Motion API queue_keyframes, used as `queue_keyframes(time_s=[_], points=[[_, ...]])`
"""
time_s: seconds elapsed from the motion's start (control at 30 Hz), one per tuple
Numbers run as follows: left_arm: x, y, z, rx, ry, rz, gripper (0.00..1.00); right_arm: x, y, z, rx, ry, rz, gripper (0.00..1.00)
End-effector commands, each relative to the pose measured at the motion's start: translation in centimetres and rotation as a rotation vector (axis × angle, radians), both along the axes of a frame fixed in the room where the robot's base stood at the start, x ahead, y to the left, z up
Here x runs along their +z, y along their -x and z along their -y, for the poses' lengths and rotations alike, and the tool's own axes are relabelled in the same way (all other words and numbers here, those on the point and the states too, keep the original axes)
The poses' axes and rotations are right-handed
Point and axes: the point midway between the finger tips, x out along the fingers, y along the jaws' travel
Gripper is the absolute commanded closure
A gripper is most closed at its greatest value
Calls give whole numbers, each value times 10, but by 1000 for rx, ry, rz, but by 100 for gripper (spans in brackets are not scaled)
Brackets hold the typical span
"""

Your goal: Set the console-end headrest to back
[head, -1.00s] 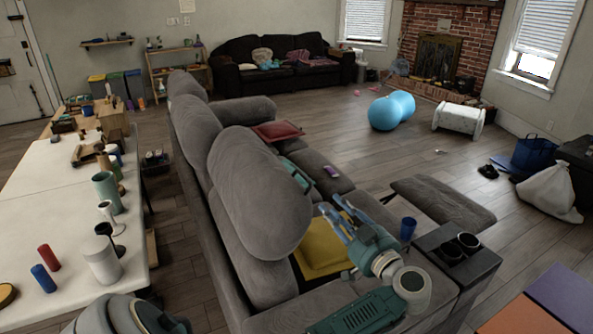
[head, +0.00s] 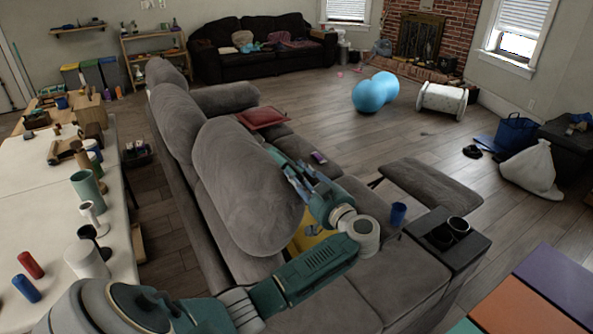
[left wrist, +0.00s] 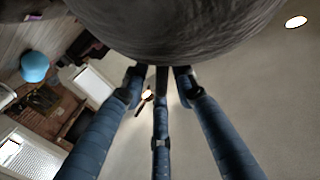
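The console-end headrest (head: 250,190) is the nearest large grey cushion on top of the sofa back. It bulges over the seat side; I cannot tell its exact tilt. My left gripper (head: 283,160) is at its seat-facing side, near its upper right edge, with empty, spread fingers. In the left wrist view, the headrest (left wrist: 180,28) fills the top, and the three blue fingers of the left gripper (left wrist: 160,76) point at its lower edge. Whether the fingertips touch it is unclear. My right gripper is not in view.
The console (head: 440,240) with cup holders is at the sofa's near right end, a blue cup (head: 398,214) beside it. A yellow cushion (head: 310,237) is partly hidden under my arm. A white table (head: 45,190) with several items stands behind the sofa.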

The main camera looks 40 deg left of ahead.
Motion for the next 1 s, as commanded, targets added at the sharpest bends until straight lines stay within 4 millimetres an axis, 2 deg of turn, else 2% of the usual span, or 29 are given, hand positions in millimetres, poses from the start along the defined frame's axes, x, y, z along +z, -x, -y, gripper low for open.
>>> queue_keyframes(time_s=[0.2,0.47,0.6,0.87,1.0], points=[[0,-4,-14,0,0,-1,72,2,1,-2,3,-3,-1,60],[0,-5,-15,-1,0,0,72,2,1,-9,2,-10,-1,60],[0,-5,-15,-1,0,0,100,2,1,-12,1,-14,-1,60],[-1,-4,-14,-1,2,-1,100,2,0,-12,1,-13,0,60],[2,-5,-13,0,8,9,100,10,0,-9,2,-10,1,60]])
